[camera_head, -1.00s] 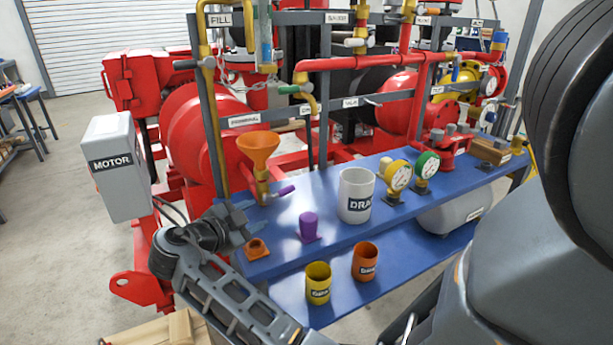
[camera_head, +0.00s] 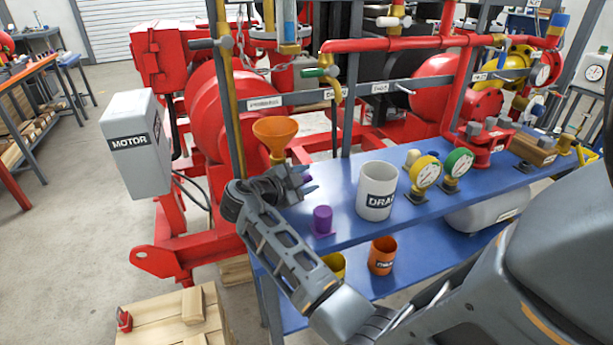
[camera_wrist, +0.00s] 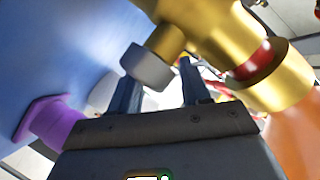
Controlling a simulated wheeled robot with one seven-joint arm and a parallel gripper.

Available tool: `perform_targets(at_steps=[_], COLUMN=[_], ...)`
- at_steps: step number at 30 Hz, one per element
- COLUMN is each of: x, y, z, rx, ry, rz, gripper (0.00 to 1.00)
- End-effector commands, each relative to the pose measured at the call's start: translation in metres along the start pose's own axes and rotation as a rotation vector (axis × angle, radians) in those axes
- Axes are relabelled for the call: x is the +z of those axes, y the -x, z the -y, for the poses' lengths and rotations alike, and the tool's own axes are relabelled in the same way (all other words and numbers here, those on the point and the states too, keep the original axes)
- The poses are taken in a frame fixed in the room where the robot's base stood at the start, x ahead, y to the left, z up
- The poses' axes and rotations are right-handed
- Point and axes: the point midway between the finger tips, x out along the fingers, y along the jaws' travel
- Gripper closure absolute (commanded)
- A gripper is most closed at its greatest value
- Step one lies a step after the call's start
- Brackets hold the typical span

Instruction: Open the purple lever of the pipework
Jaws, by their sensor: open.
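The purple lever (camera_head: 308,179) is mostly hidden behind my gripper in the head view; only a small purple bit shows. It sits on the brass valve below the orange funnel (camera_head: 275,130). My gripper (camera_head: 306,183) is open beside that valve, just above the blue bench. In the wrist view, the brass valve body (camera_wrist: 205,35) fills the top, with a grey stub end (camera_wrist: 147,67) close to my open fingers (camera_wrist: 158,80). The lever cannot be made out there. I cannot tell whether anything touches.
A purple plug (camera_head: 322,219) stands on the blue bench (camera_head: 345,232) below my gripper; it also shows in the wrist view (camera_wrist: 57,124). A white drain cup (camera_head: 376,192) and two gauges (camera_head: 424,172) stand to the right. A grey motor box (camera_head: 135,140) is at left.

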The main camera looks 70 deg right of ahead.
Motion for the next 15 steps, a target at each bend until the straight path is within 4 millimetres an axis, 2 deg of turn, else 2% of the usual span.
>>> perform_targets(at_steps=[10, 15], x=[0.0002, 0.0001], y=[-0.0046, -0.0044], z=[-0.0002, -0.0002], rx=[0.000, 0.000], ry=[0.000, 0.000], rz=[0.000, 0.000], gripper=[0.54, 0.70])
